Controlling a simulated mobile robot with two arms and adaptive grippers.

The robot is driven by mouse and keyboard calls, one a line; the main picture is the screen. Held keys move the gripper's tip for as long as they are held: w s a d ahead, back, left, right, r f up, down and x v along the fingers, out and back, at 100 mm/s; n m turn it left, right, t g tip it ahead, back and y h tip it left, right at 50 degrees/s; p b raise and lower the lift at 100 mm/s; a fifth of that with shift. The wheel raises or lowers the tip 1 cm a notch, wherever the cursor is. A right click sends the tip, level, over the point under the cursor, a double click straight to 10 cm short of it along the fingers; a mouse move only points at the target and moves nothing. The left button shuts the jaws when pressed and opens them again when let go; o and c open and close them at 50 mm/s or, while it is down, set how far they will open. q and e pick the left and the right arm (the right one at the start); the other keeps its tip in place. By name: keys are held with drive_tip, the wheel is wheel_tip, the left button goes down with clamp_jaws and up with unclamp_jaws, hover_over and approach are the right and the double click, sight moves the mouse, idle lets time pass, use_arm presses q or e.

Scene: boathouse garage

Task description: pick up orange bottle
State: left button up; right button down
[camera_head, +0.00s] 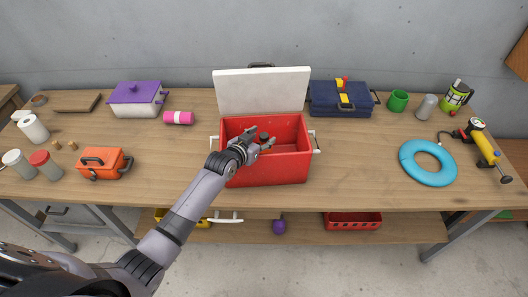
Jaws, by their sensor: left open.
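A red cooler (270,172) stands open on the wooden workbench, its white lid (262,92) raised at the back. My left gripper (261,138) is over the cooler's opening, its fingers open and spread. A small dark round top (264,137) shows between or just behind the fingers, inside the cooler. The body below it is hidden by the gripper and the cooler's wall, so I cannot tell its colour or whether it is the orange bottle. No orange bottle shows plainly anywhere. My right gripper is not in view.
An orange toolbox (101,163), shakers (45,165) and a purple-lidded pot (137,98) stand left. A navy toolbox (340,98), green cup (398,101), grey can (427,107), blue ring (427,163) and yellow pump (486,150) are right. Bench is clear beside the cooler.

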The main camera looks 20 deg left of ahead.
use_arm(q)
clamp_jaws()
idle(0.5)
idle(0.4)
